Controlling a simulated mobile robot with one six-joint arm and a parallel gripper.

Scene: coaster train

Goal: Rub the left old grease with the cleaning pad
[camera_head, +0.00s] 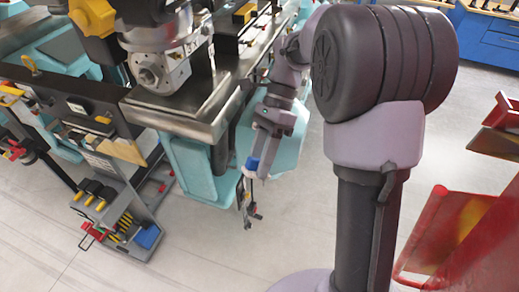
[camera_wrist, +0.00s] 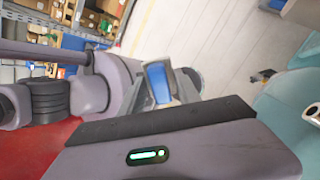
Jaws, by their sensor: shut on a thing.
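My gripper (camera_head: 247,203) hangs at the end of my arm, low in front of the teal machine base and above the floor. I cannot make out any old grease in either view.
A grey tool cart (camera_head: 128,228) with yellow-and-black handles stands at the lower left. A red rack (camera_head: 455,235) stands at the right, and blue cabinets (camera_head: 490,42) at the upper right. The pale floor (camera_head: 200,262) below my gripper is clear.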

